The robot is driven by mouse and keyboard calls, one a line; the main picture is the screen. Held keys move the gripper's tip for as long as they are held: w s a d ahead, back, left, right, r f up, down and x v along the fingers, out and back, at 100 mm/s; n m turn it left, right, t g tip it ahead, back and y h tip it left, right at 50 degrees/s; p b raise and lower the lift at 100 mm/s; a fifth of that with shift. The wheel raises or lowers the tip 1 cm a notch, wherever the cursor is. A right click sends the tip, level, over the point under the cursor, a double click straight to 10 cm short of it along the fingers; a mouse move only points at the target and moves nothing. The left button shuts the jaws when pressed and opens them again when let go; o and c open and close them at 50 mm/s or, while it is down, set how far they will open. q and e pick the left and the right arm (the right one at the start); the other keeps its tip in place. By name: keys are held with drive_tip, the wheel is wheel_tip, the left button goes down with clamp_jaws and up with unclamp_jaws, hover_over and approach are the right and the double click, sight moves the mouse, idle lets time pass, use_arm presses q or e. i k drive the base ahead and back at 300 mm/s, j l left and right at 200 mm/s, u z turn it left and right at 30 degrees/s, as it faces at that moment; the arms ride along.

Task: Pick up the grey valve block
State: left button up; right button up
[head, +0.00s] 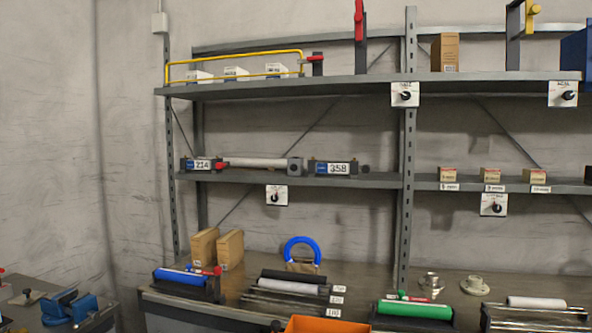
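A small grey block (295,167) with a dark round mark on its face is on the middle shelf (380,182). It sits at the right end of a pale tube (257,163). It looks most like the valve block, but I cannot tell for certain. A dark holder labelled 214 (202,164) stands at the tube's left end, with a red part beside it. A dark holder labelled 358 (334,168) stands just right of the grey block. Neither of my grippers is in view.
Below, the bench (232,294) carries a blue roller (180,276), a green roller (414,310), brown boxes (204,246) and a blue ring (301,243). An orange bin (327,325) is at the bottom edge. A shelf post (408,140) stands right of the holders.

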sight(295, 165)
drive_tip(key=i+j+z, duration=0.1)
drive_tip(key=z, duration=0.35)
drive_tip(key=i+j+z, duration=0.25)
drive_tip(key=z, duration=0.15)
